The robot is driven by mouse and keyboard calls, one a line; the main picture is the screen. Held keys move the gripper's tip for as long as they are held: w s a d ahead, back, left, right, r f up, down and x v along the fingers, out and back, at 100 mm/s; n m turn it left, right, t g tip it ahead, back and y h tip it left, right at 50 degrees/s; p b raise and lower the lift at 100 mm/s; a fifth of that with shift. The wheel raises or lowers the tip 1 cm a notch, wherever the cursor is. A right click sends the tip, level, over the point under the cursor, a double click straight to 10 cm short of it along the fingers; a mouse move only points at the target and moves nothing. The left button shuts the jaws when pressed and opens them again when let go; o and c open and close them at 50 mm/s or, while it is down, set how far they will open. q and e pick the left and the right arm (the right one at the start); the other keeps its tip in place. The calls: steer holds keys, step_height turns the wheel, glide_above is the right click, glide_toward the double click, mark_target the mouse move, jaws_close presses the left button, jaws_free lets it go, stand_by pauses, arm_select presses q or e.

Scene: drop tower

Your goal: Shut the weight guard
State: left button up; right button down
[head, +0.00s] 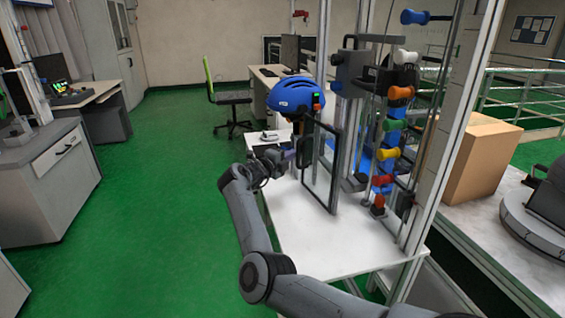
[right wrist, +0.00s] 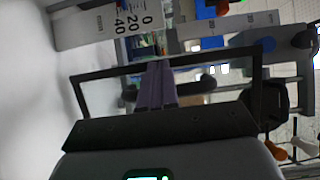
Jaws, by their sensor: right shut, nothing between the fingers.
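The weight guard appears to be the upright black-framed, see-through panel (head: 334,170) on the tower's left side, above the white base plate. Its black frame (right wrist: 258,75) also spans the right wrist view. It seems to stand out at an angle from the tower; I cannot tell how far it is open. My right gripper (head: 292,156) is shut and empty, just left of the panel. Its purple fingers (right wrist: 156,68) overlap the frame's bar in the right wrist view; I cannot tell whether they touch it. My left gripper is out of view.
A blue helmet (head: 295,94) sits behind and above the right gripper. Coloured handles (head: 391,125) line the tower rods on the right. The white base plate (head: 330,245) is clear in front. A cardboard box (head: 480,160) stands right of the tower post. Green floor is open at left.

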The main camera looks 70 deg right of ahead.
steer(key=shift+s+x, duration=0.2)
steer(key=shift+x, duration=0.8)
steer(key=shift+w+a+f, duration=0.1)
steer(key=shift+a, duration=0.05)
